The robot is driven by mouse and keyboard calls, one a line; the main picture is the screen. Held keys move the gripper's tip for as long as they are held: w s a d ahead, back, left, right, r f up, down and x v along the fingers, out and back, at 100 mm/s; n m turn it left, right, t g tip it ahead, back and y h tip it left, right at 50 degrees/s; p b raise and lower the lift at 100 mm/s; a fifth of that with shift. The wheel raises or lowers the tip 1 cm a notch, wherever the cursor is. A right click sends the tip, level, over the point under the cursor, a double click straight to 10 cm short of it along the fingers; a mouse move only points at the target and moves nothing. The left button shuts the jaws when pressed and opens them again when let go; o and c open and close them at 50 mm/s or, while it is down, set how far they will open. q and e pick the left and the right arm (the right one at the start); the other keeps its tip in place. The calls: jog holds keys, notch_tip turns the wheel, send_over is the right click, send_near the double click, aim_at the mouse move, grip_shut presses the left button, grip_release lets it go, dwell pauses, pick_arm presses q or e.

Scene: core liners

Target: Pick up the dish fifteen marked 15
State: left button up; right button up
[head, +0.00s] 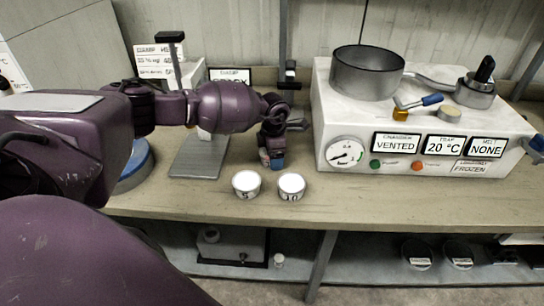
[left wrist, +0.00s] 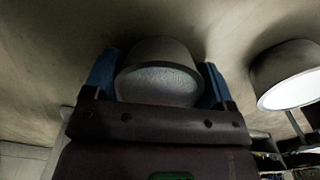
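Two small white-topped dishes stand side by side on the bench in the head view, one marked 5 (head: 247,184) and one marked 10 (head: 291,187). My left gripper (head: 271,160) points down just behind them, its blue fingertips low at the bench. In the left wrist view a round dish (left wrist: 158,82) sits between the blue fingers of my left gripper (left wrist: 158,78); its marking is not visible. I cannot tell whether the fingers press on it. Another dish (left wrist: 290,78) stands at the right there. No dish marked 15 is readable. My right gripper is out of view.
A white apparatus (head: 345,115) with a pan (head: 367,72) and a smaller pot (head: 470,92) stands right of the gripper. A grey stand (head: 196,160) and a blue-rimmed round thing (head: 136,168) are to its left. The bench front is clear.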

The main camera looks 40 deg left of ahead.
pick_arm(q)
jog(key=shift+c, duration=0.7)
jog(key=shift+r, duration=0.15)
